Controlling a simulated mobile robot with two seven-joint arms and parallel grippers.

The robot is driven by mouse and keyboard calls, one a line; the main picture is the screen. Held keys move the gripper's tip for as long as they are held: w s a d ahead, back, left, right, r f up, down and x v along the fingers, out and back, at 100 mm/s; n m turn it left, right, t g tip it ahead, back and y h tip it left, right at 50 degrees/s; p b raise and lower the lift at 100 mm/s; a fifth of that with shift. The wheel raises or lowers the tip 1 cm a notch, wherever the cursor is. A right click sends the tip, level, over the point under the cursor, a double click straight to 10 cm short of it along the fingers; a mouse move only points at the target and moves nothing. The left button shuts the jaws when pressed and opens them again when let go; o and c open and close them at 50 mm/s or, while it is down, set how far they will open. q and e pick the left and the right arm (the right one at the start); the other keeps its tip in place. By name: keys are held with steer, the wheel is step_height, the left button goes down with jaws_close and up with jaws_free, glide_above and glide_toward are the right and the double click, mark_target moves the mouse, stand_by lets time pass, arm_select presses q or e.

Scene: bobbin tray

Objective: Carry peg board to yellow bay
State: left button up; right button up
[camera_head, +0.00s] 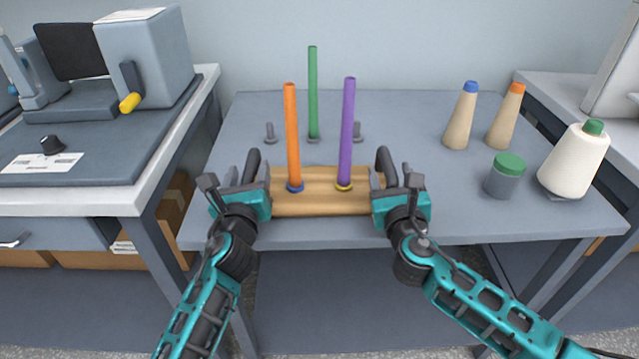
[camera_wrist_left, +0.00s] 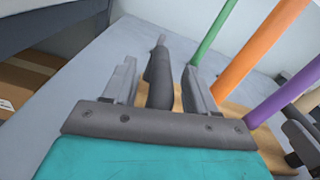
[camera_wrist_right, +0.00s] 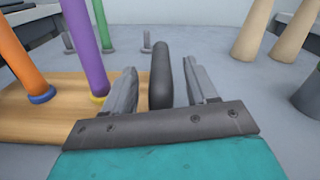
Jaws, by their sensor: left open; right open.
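The peg board (camera_head: 330,207) is a wooden block near the table's front edge. An orange rod (camera_head: 292,135) with a blue base ring and a purple rod (camera_head: 347,130) with a yellow base ring stand upright on it. A dark handle rises at each end. My left gripper (camera_wrist_left: 160,78) is open, with the left handle (camera_wrist_left: 158,85) between its fingers. My right gripper (camera_wrist_right: 162,80) is open, with the right handle (camera_wrist_right: 160,75) between its fingers. I cannot tell whether the fingers touch the handles. I cannot make out a yellow bay.
Behind the board, a green rod (camera_head: 313,95) stands on the grey table (camera_head: 410,120) between two short grey posts. At right are two tan cones (camera_head: 461,118), a green-lidded jar (camera_head: 504,177) and a white spool (camera_head: 573,162). A bench (camera_head: 180,140) with a grey machine borders the left.

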arm_select(q)
steer(key=shift+w, duration=0.75)
arm_select(e)
steer(key=shift+w, duration=0.75)
arm_select(q)
jaws_close()
arm_select(e)
jaws_close()
arm_select(q)
steer(key=shift+r, duration=0.1)
arm_select(e)
steer(key=shift+r, duration=0.1)
